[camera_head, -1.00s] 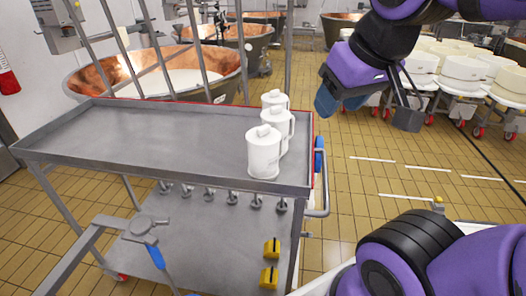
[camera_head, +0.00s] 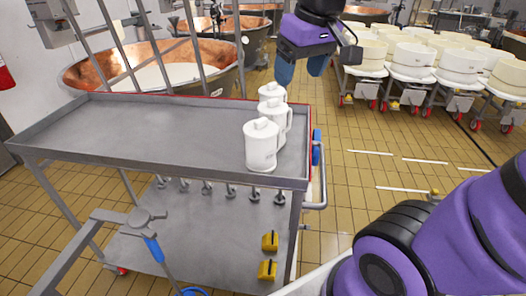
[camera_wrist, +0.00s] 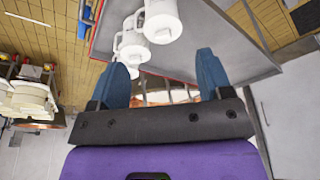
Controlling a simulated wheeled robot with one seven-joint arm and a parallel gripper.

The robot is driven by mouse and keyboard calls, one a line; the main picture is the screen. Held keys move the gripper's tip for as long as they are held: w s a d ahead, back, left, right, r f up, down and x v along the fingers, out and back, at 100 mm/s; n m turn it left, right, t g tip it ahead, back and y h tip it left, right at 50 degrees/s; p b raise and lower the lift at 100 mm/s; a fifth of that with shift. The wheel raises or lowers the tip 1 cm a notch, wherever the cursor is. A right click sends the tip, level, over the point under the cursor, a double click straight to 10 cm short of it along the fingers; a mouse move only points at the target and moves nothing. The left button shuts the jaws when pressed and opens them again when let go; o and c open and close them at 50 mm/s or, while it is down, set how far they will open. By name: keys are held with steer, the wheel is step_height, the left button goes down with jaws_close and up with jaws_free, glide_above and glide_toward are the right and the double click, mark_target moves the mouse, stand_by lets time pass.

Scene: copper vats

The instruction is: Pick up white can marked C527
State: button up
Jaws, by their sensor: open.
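Three white lidded cans with handles stand in a row at the right end of a grey metal cart top (camera_head: 160,135): a near can (camera_head: 261,147), a middle can (camera_head: 284,118) and a far can (camera_head: 273,93). No marking can be read, so I cannot tell which is C527. My gripper (camera_head: 301,72) has blue fingers, is open and empty, and hangs above and beyond the far can. In the wrist view, my gripper (camera_wrist: 163,72) shows its fingers apart, with the cans (camera_wrist: 161,20) ahead of and above them in the picture.
The cart top has a raised rim, and its left and middle are bare. Copper vats (camera_head: 150,65) stand behind it, with slanted metal bars (camera_head: 193,48) in front. Round white moulds on wheeled stands (camera_head: 410,60) are at the back right. Tiled floor (camera_head: 370,165) right of the cart is clear.

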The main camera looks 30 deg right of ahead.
steer(key=w+a+f+n+g, duration=0.1)
steer(key=w+f+n+g, duration=0.35)
steer(key=w, duration=1.05)
steer(key=m+t, duration=0.1)
steer(key=m, duration=0.2)
glide_above(261, 119)
steer(key=shift+n, duration=0.25)
steer(key=f, duration=0.6)
steer(key=shift+w+a+f, duration=0.2)
steer(key=shift+w+f, duration=0.1)
steer(key=f, duration=0.5)
steer(key=shift+s+d, duration=0.15)
steer(key=shift+s, duration=0.2)
steer(key=shift+f, duration=0.6)
steer(key=shift+r, duration=0.1)
steer(key=c, duration=1.3)
